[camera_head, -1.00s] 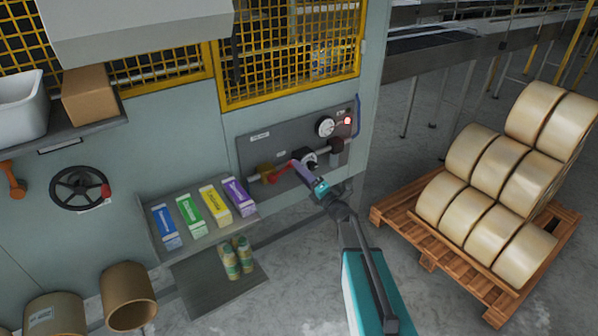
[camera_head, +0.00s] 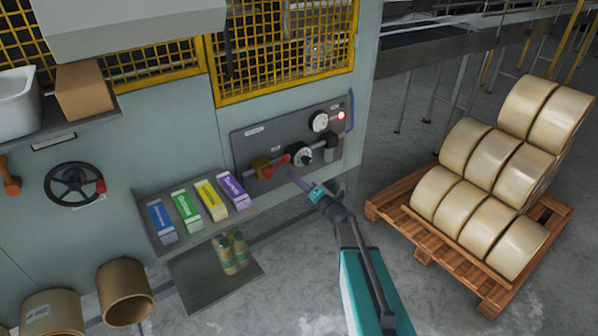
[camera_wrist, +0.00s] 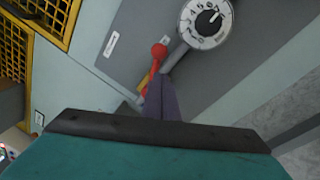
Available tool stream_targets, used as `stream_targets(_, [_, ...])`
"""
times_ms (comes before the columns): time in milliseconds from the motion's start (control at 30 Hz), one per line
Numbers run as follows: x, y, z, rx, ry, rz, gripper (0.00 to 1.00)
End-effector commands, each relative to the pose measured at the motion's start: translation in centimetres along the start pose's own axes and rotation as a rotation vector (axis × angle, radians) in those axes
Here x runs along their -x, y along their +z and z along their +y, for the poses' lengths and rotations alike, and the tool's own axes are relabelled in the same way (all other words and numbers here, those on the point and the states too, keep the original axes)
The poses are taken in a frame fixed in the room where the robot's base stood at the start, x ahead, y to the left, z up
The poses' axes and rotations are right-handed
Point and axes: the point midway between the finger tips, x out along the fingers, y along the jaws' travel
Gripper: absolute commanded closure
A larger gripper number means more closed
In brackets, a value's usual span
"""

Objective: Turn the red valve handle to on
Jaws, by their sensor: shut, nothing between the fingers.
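The red valve handle (camera_head: 277,163) is on the grey panel (camera_head: 250,140), beside a yellow-brass valve body (camera_head: 260,168) at its left end. It slants up to the right in the head view. In the wrist view the red handle (camera_wrist: 157,55) shows its round end just beyond my fingers, which hide part of its lower length. My gripper (camera_head: 291,174) is shut and empty, just below and right of the handle. In the wrist view my purple fingers (camera_wrist: 160,100) are together. I cannot tell whether they touch the handle.
A numbered dial (camera_head: 302,156) sits right of the handle, with a gauge (camera_head: 320,122) and a lit red lamp (camera_head: 341,115) above. A shelf of coloured cartons (camera_head: 186,211) is at left. A loaded pallet (camera_head: 427,240) stands right, with bare floor between.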

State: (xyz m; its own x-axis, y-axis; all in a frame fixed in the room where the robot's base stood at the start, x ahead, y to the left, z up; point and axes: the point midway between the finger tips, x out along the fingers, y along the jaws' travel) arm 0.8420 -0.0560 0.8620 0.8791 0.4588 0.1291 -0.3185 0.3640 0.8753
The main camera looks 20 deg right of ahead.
Motion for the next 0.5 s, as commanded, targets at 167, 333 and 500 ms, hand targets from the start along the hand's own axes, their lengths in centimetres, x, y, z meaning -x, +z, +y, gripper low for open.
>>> stream_targets(167, [1.0,-6.6,-1.1,0.222,-0.026,0.161,1.0])
stream_targets(333, [3.0,-14.1,-2.7,0.491,-0.017,0.367,1.0])
stream_targets(500, [6.1,-21.1,-4.3,0.749,0.037,0.581,1.0])
